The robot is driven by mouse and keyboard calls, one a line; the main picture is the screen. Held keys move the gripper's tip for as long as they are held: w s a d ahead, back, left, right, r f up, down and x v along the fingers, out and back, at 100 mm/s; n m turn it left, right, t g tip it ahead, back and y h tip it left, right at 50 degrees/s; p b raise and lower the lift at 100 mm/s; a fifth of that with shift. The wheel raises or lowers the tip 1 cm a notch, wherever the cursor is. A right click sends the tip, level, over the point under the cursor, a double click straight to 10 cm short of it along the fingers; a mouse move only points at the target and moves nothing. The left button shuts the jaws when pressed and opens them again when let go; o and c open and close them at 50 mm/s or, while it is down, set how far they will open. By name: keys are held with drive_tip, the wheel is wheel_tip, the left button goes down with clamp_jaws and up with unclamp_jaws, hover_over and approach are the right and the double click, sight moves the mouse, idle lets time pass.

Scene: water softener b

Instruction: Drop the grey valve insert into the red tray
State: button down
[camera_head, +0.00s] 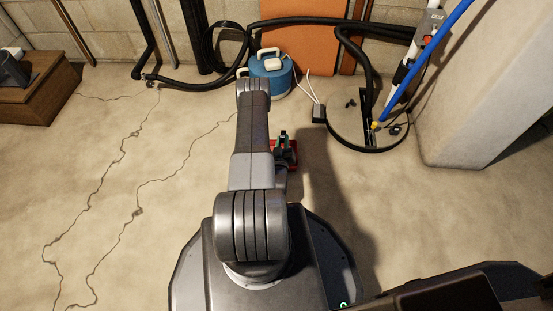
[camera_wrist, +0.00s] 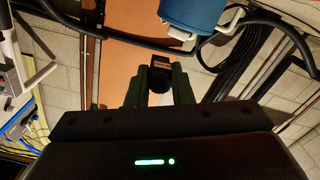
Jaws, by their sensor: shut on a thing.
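My gripper (camera_wrist: 158,84) is shut on a small dark piece (camera_wrist: 160,73), taken to be the grey valve insert, which sits between the two dark green fingertips. Its far side is hidden, and its grey looks nearly black in the shade. In the head view my gripper (camera_head: 284,136) shows small, just right of my arm and out over the floor. A small red shape (camera_head: 292,161) shows close around it. I cannot tell whether that is the red tray below or part of my gripper. No red tray shows in the wrist view.
A blue tank (camera_head: 270,76) with white fittings stands ahead before an orange panel (camera_head: 314,35). Black hoses run along the wall. A wooden box (camera_head: 45,92) stands left. Cracked floor is open between.

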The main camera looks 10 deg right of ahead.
wheel_tip(320, 180, down, 4)
drive_tip(key=shift+f+b, duration=0.15)
drive_tip(key=shift+b, duration=1)
drive_tip(key=c, duration=1.2)
unclamp_jaws()
drive_tip(key=shift+s, duration=0.1)
